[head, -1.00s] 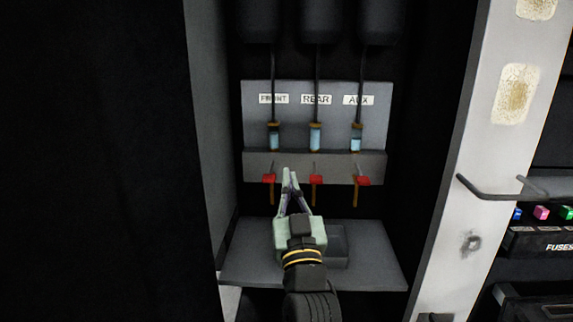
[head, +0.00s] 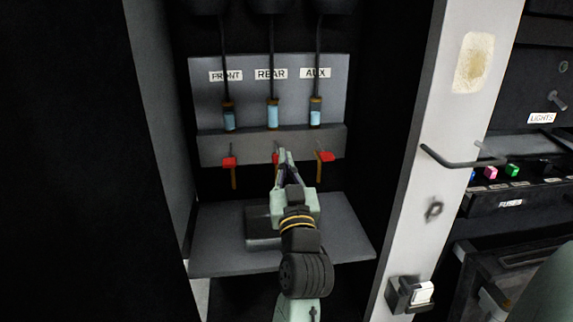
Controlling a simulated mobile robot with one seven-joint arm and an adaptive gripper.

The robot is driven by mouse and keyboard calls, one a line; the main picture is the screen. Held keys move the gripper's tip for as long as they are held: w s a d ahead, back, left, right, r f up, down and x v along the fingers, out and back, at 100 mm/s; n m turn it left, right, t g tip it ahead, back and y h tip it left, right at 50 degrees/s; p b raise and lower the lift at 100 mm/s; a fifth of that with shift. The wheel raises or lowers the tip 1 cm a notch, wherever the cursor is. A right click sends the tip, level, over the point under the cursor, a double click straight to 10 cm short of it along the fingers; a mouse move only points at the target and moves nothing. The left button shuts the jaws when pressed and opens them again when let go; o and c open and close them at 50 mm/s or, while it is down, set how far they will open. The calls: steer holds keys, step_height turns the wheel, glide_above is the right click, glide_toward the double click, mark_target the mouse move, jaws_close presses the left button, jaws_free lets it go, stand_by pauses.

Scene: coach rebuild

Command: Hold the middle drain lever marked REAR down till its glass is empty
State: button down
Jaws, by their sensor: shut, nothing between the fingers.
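Three labelled glasses stand on a grey panel in the head view. The REAR glass (head: 273,117) is in the middle and holds pale blue liquid. The red REAR lever (head: 276,159) below it is mostly hidden behind my gripper (head: 284,153). My gripper is shut and empty, its fingertips in front of or at this lever; I cannot tell whether they touch. The FRONT lever (head: 229,162) is to the left and the AUX lever (head: 325,157) to the right. The REAR label (head: 271,74) is above its glass.
The FRONT glass (head: 229,119) and AUX glass (head: 315,118) also show blue liquid. A grey shelf (head: 340,235) lies below the levers, with a dark tray (head: 258,232) on it. A pale post with a bar handle (head: 455,160) borders the bay on the right.

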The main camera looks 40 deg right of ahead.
steer(key=p+x, duration=0.3)
steer(key=x, duration=0.4)
steer(key=shift+f, duration=2)
steer(key=t+h+b, duration=0.2)
steer(key=t+b, duration=0.1)
steer(key=b, duration=1.7)
glide_toward(277, 151)
step_height(277, 151, up, 2)
steer(key=shift+w+d+r+p, duration=0.3)
steer(key=shift+d+r+p, duration=0.2)
steer(key=shift+r, duration=0.15)
